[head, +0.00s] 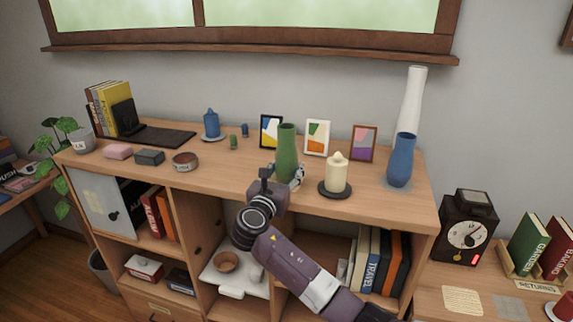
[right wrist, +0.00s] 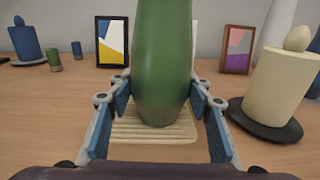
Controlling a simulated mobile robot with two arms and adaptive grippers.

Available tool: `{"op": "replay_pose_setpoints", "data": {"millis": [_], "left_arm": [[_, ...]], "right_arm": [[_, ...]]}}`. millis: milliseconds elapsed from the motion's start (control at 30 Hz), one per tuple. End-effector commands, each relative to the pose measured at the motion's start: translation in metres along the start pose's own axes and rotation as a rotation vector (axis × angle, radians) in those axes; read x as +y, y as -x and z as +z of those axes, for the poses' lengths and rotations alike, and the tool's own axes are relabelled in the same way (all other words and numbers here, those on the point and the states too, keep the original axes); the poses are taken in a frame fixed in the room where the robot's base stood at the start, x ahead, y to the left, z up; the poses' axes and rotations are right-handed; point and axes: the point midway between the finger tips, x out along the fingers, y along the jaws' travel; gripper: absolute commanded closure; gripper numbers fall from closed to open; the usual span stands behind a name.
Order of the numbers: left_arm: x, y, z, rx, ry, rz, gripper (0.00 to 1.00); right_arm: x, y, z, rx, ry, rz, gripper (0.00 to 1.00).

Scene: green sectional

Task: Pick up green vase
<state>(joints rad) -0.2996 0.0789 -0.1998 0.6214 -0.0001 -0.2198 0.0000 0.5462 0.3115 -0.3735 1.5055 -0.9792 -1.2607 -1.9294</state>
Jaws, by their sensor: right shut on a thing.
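The green vase (head: 287,150) stands upright on the wooden cabinet top, in front of the small picture frames. In the right wrist view the vase (right wrist: 162,60) fills the middle, its lower part between the two fingers. My right gripper (head: 284,178) reaches in from the front and is shut on the vase near its base. In the right wrist view the fingers of the right gripper (right wrist: 160,108) lie on both sides of it. The vase's base appears over a ribbed pale patch (right wrist: 122,130). My left gripper is not in view.
A cream candle (head: 337,174) on a dark dish stands close to the right of the vase. A blue vase (head: 401,160) and a tall white vase (head: 412,100) stand further right. Three picture frames, including a white one (head: 317,138), stand behind. A brown bowl (head: 185,161) lies left.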

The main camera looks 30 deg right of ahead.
Motion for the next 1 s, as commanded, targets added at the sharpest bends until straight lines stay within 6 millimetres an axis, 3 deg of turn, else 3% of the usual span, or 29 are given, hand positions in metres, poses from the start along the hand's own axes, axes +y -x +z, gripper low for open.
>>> {"op": "replay_pose_setpoints", "data": {"millis": [367,567,667,1000], "left_arm": [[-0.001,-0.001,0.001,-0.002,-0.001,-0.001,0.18],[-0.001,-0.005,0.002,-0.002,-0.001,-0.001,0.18],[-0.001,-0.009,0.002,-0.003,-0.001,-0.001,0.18],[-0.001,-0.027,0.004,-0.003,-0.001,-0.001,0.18]], "right_arm": [[0.001,0.0,0.008,-0.006,-0.004,0.001,1.0],[0.001,0.0,0.03,-0.009,-0.008,0.001,1.0],[0.0,0.0,0.051,-0.009,-0.009,0.0,1.0],[0.0,0.001,0.145,-0.01,-0.01,0.002,1.0]]}}
